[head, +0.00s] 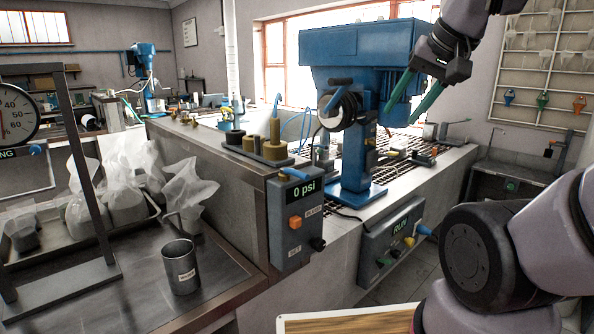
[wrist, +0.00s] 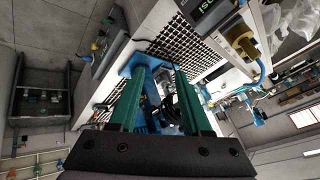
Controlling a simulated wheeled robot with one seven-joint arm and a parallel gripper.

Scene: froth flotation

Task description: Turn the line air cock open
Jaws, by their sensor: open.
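My gripper (head: 400,117) is raised at the upper right of the head view, in front of the blue flotation machine (head: 356,50). Its two green fingers are apart with nothing between them; they also show in the wrist view (wrist: 159,70). No label marks the line air cock. A blue lever (head: 291,174) sits on top of the grey 0 psi box (head: 292,222), well left of and below the gripper. A small valve-like fitting (head: 557,143) stands on a post at the right. I cannot tell which one is the cock. My gripper touches neither.
A grey RUN control box (head: 391,243) is on the bench front. Brass weights (head: 273,140) stand on the bench corner. A metal cup (head: 180,267) and a tray (head: 22,266) with bagged samples are at the left. A rack (head: 540,62) hangs on the right wall.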

